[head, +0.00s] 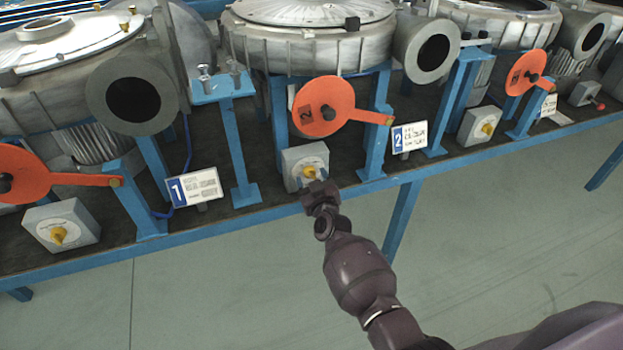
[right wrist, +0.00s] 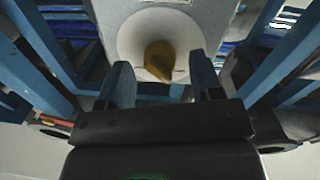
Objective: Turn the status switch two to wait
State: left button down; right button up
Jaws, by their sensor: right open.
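Status switch two is a grey box (head: 304,160) with a yellow knob (head: 309,172) on a pale round dial, at the bench front beside the sign marked 2 (head: 409,137). In the right wrist view the yellow knob (right wrist: 159,60) shows in front of my right gripper (right wrist: 160,84), between and just beyond its two fingertips. The right gripper is open and empty, and also shows in the head view (head: 315,186) right at the switch's front. Whether a finger touches the knob cannot be told. The dial's lettering is not readable. My left gripper is not in view.
An orange disc with a lever (head: 328,107) hangs just above the switch. Blue posts (head: 375,140) stand on both sides. Similar switches stand at left (head: 60,226) and right (head: 480,126). The sign marked 1 (head: 196,187) is left. Open floor lies before the bench.

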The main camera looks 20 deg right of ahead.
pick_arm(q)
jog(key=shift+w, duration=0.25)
pick_arm(e)
jog(key=shift+w, duration=0.35)
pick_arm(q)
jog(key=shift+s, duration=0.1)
pick_arm(e)
jog(key=c, duration=0.9)
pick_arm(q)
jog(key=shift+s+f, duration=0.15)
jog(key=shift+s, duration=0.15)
pick_arm(e)
jog(key=shift+c, duration=0.2)
